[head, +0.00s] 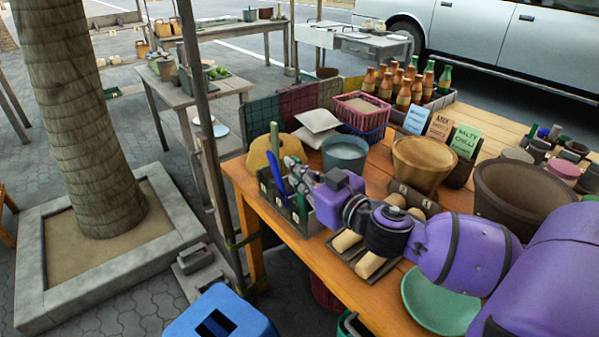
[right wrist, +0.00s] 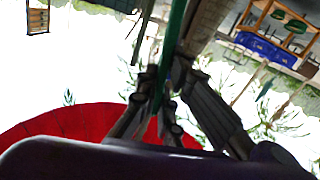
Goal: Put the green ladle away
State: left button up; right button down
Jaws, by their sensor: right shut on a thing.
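My right gripper (head: 297,172) reaches in from the right over a grey compartment box (head: 317,226) at the near left edge of the orange table. In the right wrist view its fingers (right wrist: 165,95) are closed around a thin green handle, the green ladle (right wrist: 175,40). In the head view the ladle is mostly hidden by the gripper; a bit of green shows just below the fingers at the box. A blue utensil (head: 276,177) stands upright in the box's left part. Small labels mark the box front. I cannot tell whether the ladle touches the box. My left gripper is not in view.
Behind the box are a tan rounded board (head: 260,153), a teal-grey bucket (head: 345,154) and a wooden-coloured pot (head: 422,165). Rolling pins (head: 370,264) lie on a tray beneath my right arm. A green plate (head: 437,306) and a large brown bowl (head: 520,200) are on the right.

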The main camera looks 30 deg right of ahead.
jog(key=c, duration=2)
grip_release()
jog(key=shift+o, duration=0.9)
jog(key=shift+s, duration=0.2)
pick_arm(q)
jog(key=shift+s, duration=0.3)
pick_arm(e)
jog(key=s, duration=1.1)
jog(key=shift+s+d+r, duration=0.3)
jog(key=shift+d+r, duration=0.1)
jog(key=shift+r, duration=0.05)
